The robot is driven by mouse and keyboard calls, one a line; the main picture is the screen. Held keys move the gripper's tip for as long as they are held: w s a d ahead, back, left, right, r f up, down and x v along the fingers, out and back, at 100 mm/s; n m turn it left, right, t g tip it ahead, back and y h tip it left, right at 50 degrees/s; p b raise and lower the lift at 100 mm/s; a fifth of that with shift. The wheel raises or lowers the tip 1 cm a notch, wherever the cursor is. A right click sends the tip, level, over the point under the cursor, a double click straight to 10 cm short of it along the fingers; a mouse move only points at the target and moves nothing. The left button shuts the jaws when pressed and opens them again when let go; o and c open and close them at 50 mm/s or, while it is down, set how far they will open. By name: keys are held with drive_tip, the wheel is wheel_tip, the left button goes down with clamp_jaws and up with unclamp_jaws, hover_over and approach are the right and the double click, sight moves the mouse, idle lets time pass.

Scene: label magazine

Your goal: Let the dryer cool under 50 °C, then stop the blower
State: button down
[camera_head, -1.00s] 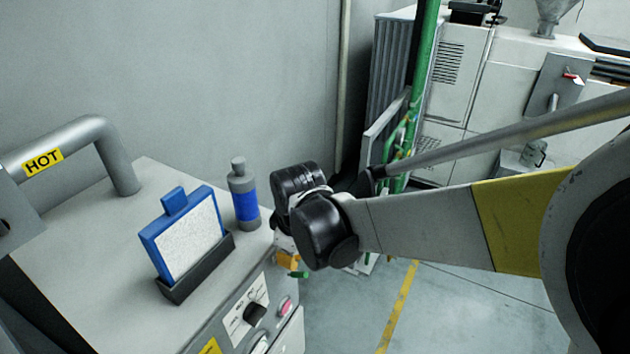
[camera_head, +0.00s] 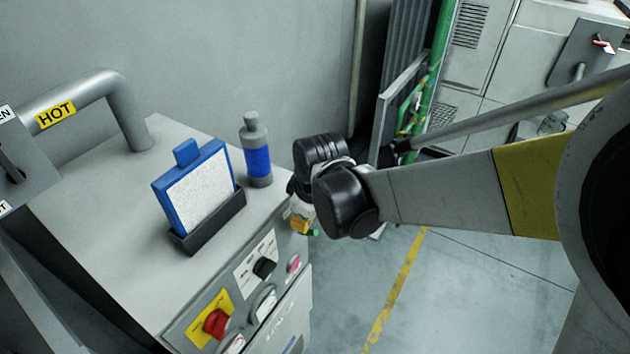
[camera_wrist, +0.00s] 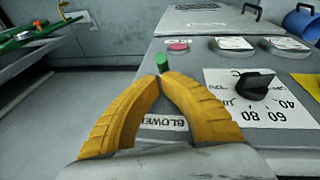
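The grey dryer-like cabinet (camera_head: 100,215) is at the left of the head view, with a HOT label (camera_head: 55,113) on its pipe. Its front panel has a black knob (camera_head: 265,268). The knob also shows in the wrist view (camera_wrist: 256,84), over a °C scale marked 40, 60 and 80. A BLOWER label (camera_wrist: 165,123) shows between my fingers. My gripper (camera_wrist: 160,76) has its yellow fingertips together beside a green piece (camera_wrist: 162,63). I cannot tell if they hold it. In the head view my gripper (camera_head: 302,218) is at the panel's right end, mostly hidden by my wrist.
A red knob (camera_head: 215,323) on a yellow plate and a pink button (camera_head: 294,263) share the panel. A blue-framed panel in a black holder (camera_head: 208,225) and a blue-banded bottle (camera_head: 257,160) stand on top. Floor (camera_head: 480,300) to the right is clear.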

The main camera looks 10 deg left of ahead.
drive_tip(key=shift+s+d+f+t+y+b, duration=0.25)
drive_tip(key=shift+d+t+y+b, duration=0.2)
drive_tip(key=shift+y+b, duration=0.55)
drive_tip(key=shift+s+d+f+t+y+b, duration=0.1)
drive_tip(key=shift+d+f+t+y+b, duration=0.2)
drive_tip(key=shift+y+b, duration=0.45)
drive_tip(key=shift+s+d+f+t+y+b, duration=0.1)
drive_tip(key=shift+d+f+t+y+b, duration=0.15)
drive_tip(key=shift+y+b, duration=0.5)
drive_tip(key=shift+m+b, duration=0.3)
drive_tip(key=shift+b, duration=0.05)
drive_tip(key=shift+s+d+f+t+y+b, duration=0.15)
drive_tip(key=shift+f+t+y+b, duration=0.15)
drive_tip(key=shift+y+b, duration=0.5)
drive_tip(key=shift+w+d+f+t+y+b, duration=0.15)
drive_tip(key=shift+t+y+b, duration=0.25)
drive_tip(key=shift+b, duration=0.65)
drive_tip(key=shift+s+d+f+t+y+b, duration=0.15)
drive_tip(key=shift+f+t+y+b, duration=0.15)
drive_tip(key=shift+y+b, duration=0.5)
drive_tip(key=shift+s+d+f+b, duration=0.1)
drive_tip(key=shift+d+f+b, duration=0.1)
drive_tip(key=shift+f+b, duration=1.1)
idle(1.2)
